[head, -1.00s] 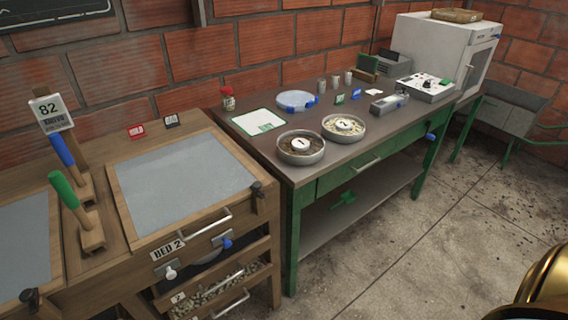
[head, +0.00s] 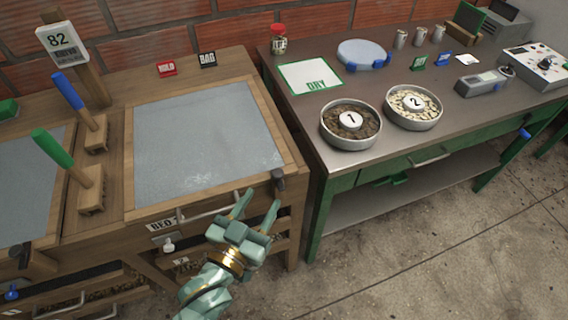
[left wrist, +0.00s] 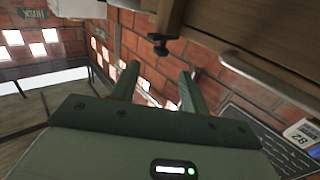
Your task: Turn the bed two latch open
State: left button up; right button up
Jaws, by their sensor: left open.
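Bed two is a wooden frame with a grey mesh top (head: 200,140) and a BED 2 label (head: 161,226) on its front. A small dark latch-like piece (head: 278,180) sits at its front right corner. A dark knob, which looks like the same piece, shows in the left wrist view (left wrist: 160,44) under a wooden edge. My left gripper (head: 260,203) is open and empty, in front of that corner and just below the dark piece. Its two fingers (left wrist: 160,72) point towards the wood, apart from the knob. My right gripper is not in view.
Green and blue levers (head: 60,152) stand left. The dark-topped table (head: 330,100) with two bowls stands right, across a narrow gap.

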aim_at(280, 169)
pick_arm(q)
jog(key=b+x, duration=0.2)
jog(key=x, duration=0.8)
jog(key=shift+w+f, duration=0.1)
jog(key=shift+w, duration=0.1)
jog(key=shift+w+d, duration=0.15)
jog(key=shift+w, duration=0.05)
jog(key=c, duration=1)
